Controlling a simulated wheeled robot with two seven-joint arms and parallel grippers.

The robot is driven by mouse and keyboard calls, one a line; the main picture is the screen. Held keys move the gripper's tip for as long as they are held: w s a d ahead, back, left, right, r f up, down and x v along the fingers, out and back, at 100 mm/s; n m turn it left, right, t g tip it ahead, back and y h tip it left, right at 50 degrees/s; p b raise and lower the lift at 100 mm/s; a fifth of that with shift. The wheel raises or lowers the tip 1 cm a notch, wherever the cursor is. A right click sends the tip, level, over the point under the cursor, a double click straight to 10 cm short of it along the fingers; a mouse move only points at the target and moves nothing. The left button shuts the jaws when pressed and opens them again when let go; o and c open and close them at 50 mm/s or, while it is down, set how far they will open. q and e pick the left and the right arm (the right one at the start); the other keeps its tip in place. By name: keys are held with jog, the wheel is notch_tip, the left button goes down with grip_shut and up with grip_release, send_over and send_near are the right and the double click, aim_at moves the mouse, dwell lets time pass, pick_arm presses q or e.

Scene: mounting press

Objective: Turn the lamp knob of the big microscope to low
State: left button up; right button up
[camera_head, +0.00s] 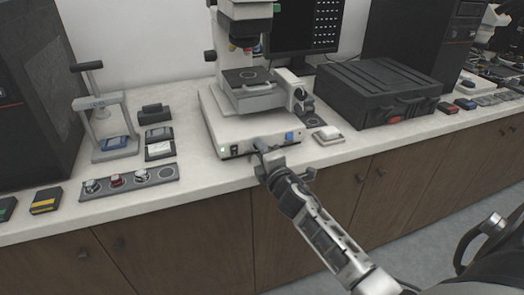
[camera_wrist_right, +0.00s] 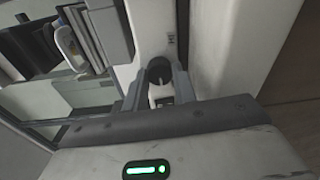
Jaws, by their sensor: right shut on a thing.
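The big microscope (camera_head: 239,80) stands on the bench at the picture's centre, its white base (camera_head: 217,110) facing me. On the base's front face are a black switch (camera_head: 234,150) and a blue part (camera_head: 289,136). My right gripper (camera_head: 263,146) is at this front face, between the switch and the blue part. In the right wrist view, its fingers (camera_wrist_right: 160,85) are shut around the dark round lamp knob (camera_wrist_right: 158,74), which has a pale mark. The fingers partly hide the knob, and its setting cannot be read. My left gripper is not in view.
A black case (camera_head: 375,88) stands right of the microscope. A small press (camera_head: 100,115) and a tray with several round pieces (camera_head: 130,182) are at left. The cabinet fronts (camera_head: 200,240) lie below the bench edge.

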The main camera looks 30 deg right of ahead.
jog(key=n, duration=0.5)
jog(key=shift+f+h+p, duration=0.1)
jog(key=shift+h+p, duration=0.2)
jog(key=shift+p, duration=0.05)
jog(key=shift+n, duration=0.3)
jog(key=o, duration=0.7)
jog(key=shift+s, duration=0.1)
jog(key=b+v, duration=0.1)
jog(key=v, duration=1.5)
jog(key=shift+b, duration=0.3)
